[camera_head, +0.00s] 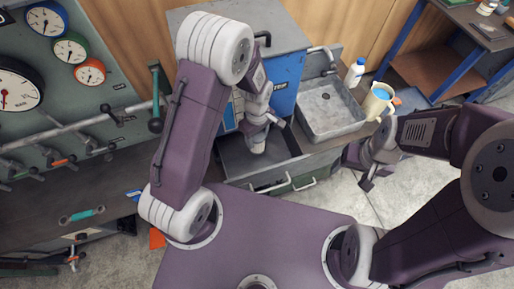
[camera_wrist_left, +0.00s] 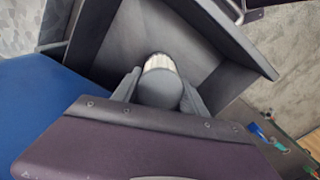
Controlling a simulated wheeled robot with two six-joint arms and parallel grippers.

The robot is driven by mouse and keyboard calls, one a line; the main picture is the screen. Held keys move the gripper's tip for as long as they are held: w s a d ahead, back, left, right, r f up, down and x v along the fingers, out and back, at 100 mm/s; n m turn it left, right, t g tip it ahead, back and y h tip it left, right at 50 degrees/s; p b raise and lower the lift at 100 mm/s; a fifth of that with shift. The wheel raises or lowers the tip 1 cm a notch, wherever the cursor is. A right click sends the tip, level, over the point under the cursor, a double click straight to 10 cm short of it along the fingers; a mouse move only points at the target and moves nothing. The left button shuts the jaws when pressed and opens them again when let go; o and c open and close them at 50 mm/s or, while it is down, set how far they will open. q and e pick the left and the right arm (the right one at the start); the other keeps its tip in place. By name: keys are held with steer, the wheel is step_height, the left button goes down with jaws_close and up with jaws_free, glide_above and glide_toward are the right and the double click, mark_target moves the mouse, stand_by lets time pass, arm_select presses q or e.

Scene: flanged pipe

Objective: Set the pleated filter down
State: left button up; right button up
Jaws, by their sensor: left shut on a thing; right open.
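The pleated filter (camera_wrist_left: 160,82) is a grey-capped cylinder with a pale pleated band, seen in the left wrist view between my left gripper's fingers. My left gripper (camera_wrist_left: 160,95) is shut on it, over the dark open drawer (camera_wrist_left: 208,48). My right gripper (camera_head: 368,170) is open and empty, right of the drawer.
A panel with gauges (camera_head: 70,48) and valve handles fills the left. Floor shows at right.

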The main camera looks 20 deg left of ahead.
mark_target(257, 148)
arm_select(q)
steer(key=shift+f, duration=3.8)
steer(key=shift+b, duration=0.3)
steer(key=shift+f, duration=0.15)
steer(key=o, duration=1.4)
steer(key=shift+o, duration=0.2)
